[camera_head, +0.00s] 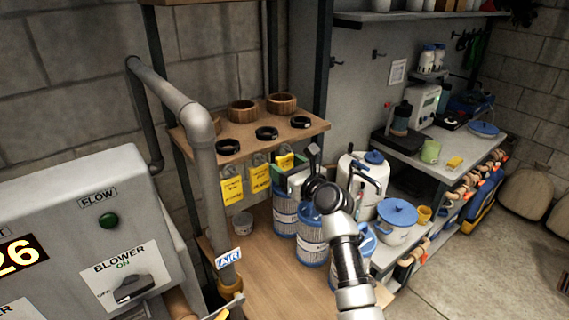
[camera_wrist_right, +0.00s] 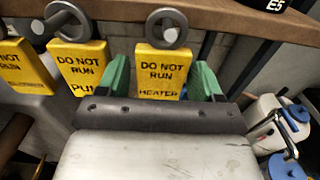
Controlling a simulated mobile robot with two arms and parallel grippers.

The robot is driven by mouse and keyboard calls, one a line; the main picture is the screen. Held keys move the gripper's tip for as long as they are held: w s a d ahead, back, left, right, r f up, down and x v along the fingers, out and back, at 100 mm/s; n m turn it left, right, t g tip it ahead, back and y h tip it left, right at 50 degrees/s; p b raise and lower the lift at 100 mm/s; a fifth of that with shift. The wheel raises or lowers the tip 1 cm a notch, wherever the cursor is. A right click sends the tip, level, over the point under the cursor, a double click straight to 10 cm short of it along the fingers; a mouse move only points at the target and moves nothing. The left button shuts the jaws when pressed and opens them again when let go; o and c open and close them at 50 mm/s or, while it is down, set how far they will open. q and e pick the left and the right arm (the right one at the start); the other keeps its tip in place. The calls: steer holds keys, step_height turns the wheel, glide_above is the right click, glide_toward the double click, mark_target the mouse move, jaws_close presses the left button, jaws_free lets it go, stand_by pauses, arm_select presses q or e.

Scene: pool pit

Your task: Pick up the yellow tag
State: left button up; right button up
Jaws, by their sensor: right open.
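Several yellow tags hang in a row from round grey rings on pegs below a wooden shelf edge. The rightmost tag (camera_head: 285,161) reads "DO NOT RUN HEATER" in the right wrist view (camera_wrist_right: 160,72). The middle tag (camera_head: 260,178) reads "DO NOT RUN" with a partly hidden last line (camera_wrist_right: 82,68). The left tag (camera_head: 232,189) is cut off at the wrist view's edge (camera_wrist_right: 22,66). My right gripper (camera_head: 283,174) is open, its green fingers (camera_wrist_right: 161,72) on either side of the HEATER tag, with gaps showing. My left gripper is not in view.
The wooden shelf (camera_head: 300,128) above the tags holds black rings and wooden bowls. A grey pipe (camera_head: 200,150) stands left of the tags. Blue-and-white filter cartridges (camera_head: 311,240) and a white jug (camera_head: 362,180) stand below and right. A blower panel (camera_head: 90,240) fills the left.

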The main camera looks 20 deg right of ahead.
mark_target(286, 166)
steer(key=x, duration=0.3)
steer(key=shift+w+f, duration=0.1)
steer(key=shift+w, duration=0.05)
steer(key=shift+c, duration=0.6)
steer(key=c, duration=0.6)
steer(key=shift+o, duration=0.2)
steer(key=shift+s+d+r, duration=0.1)
steer(key=shift+s+r, duration=0.1)
steer(key=shift+r, duration=0.05)
steer(key=b+v, duration=0.3)
steer(key=v, duration=1.4)
steer(key=shift+s+r+b, duration=0.15)
steer(key=shift+s+b, duration=0.2)
